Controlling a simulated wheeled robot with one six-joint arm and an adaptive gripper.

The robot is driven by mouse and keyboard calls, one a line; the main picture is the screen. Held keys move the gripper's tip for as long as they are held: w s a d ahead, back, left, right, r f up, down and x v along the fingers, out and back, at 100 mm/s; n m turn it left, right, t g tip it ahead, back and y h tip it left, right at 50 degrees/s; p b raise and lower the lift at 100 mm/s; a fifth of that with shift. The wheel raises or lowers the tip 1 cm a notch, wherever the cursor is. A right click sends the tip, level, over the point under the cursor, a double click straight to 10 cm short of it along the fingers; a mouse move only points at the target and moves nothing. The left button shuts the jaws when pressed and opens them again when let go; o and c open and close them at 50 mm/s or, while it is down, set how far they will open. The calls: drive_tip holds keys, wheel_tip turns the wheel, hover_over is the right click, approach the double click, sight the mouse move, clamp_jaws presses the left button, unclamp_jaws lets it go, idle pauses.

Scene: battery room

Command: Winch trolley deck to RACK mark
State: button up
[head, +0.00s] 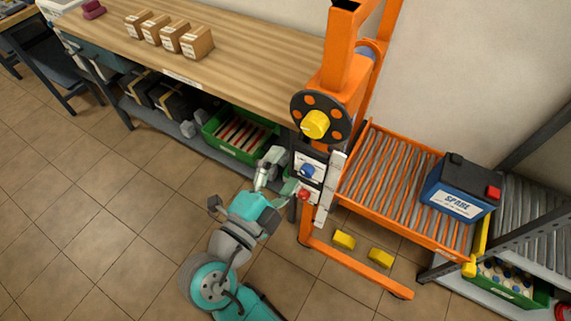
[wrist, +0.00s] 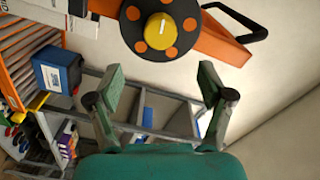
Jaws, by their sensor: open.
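The orange trolley (head: 357,245) stands right of the workbench in the head view. Its roller deck (head: 365,188) carries a blue battery (head: 459,187) labelled SPARE, also in the wrist view (wrist: 57,70). The winch wheel is a black disc with orange spots (head: 337,112) and a yellow centre knob (head: 315,124). In the wrist view the disc (wrist: 133,31) and knob (wrist: 161,26) are above and beyond my fingers. My gripper (wrist: 158,85) is open and empty, touching nothing visible there. In the head view it is near the trolley post, below the wheel. The RACK mark cannot be made out.
A wooden workbench (head: 250,75) with several small boxes stands at the left. A green crate (head: 225,145) is on its lower shelf. A grey rack (head: 543,215) is at the right. Yellow blocks (head: 344,240) lie low by the trolley. The left floor is clear.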

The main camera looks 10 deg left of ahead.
sight(311, 130)
drive_tip(key=w+d+n, duration=0.1)
drive_tip(key=w+n, duration=0.3)
drive_tip(key=n, duration=0.1)
drive_tip(key=w+d+n, duration=0.2)
drive_tip(key=w+n, duration=0.2)
drive_tip(key=n, duration=0.1)
drive_tip(key=w+d+n, duration=0.2)
drive_tip(key=w+n, duration=0.1)
drive_tip(key=n, duration=0.2)
drive_tip(key=shift+w+r, duration=0.1)
drive_tip(key=shift+w, duration=0.3)
idle(0.3)
drive_tip(key=c, duration=1.2)
drive_tip(key=shift+o, duration=0.2)
